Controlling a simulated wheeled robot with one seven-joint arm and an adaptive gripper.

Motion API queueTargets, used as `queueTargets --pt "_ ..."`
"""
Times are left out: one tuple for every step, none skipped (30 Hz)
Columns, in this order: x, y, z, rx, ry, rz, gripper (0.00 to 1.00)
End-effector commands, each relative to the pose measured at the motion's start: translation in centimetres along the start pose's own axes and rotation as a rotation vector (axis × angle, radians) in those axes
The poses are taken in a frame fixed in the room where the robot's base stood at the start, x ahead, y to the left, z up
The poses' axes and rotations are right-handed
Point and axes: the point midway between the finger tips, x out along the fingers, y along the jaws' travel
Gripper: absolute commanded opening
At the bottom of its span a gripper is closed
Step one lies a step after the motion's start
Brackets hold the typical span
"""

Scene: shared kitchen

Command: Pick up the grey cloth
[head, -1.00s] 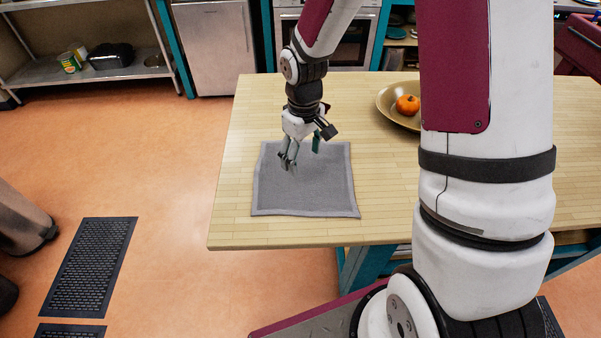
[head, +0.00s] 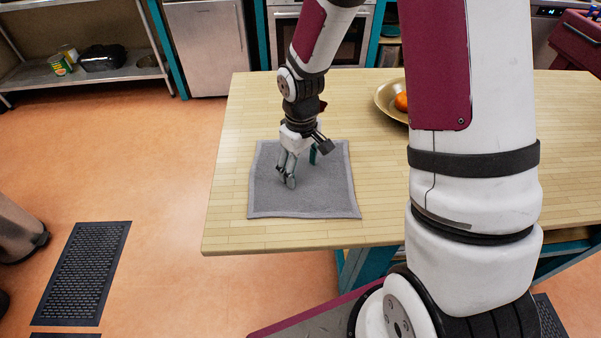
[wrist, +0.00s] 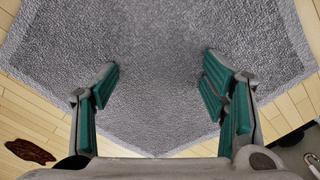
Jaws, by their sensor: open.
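The grey cloth (head: 310,196) lies flat on the wooden table, near its left end. It has a paler border. In the wrist view the cloth (wrist: 160,60) fills most of the picture between and beyond the fingers. My gripper (head: 301,169) points down over the upper middle of the cloth. In the wrist view my gripper (wrist: 160,82) is open, its green-padded fingers wide apart with nothing between them but cloth surface below. The fingertips look close to the cloth, but I cannot tell whether they touch it.
A bowl (head: 386,101) with an orange fruit (head: 401,102) stands on the table (head: 230,215), right of the cloth, partly hidden by my arm. A dark brown object (wrist: 30,151) shows at lower left in the wrist view.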

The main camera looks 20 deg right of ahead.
Motion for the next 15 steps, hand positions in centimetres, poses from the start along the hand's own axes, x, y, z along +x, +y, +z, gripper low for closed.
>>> queueTargets --pt "0.21 0.00 -0.02 0.000 -0.001 0.000 0.67" --pt "0.32 0.00 -0.02 0.000 -0.001 0.000 0.67" --pt "0.27 0.00 -0.02 0.000 0.000 0.000 0.63" --pt "0.25 -0.01 -0.01 0.000 0.000 0.000 0.60" --pt "0.25 -0.01 -0.01 0.000 0.000 0.000 0.57" --pt "0.25 -0.01 0.00 0.000 -0.001 0.000 0.52" --pt "0.25 -0.01 0.01 0.000 -0.001 0.000 0.49" --pt "0.26 -0.01 0.01 0.000 -0.001 0.000 0.45" --pt "0.27 -0.01 0.03 0.000 -0.001 0.000 0.41" --pt "0.28 -0.01 0.03 0.000 -0.001 -0.001 0.37" --pt "0.29 -0.01 0.05 0.000 -0.002 -0.001 0.34" --pt "0.31 -0.01 0.06 0.000 -0.002 -0.001 0.29" --pt "0.33 -0.01 0.08 0.000 -0.003 -0.001 0.26" --pt "0.35 -0.01 0.09 0.000 -0.003 -0.001 0.23" --pt "0.38 -0.01 0.11 0.000 -0.004 -0.001 0.19"
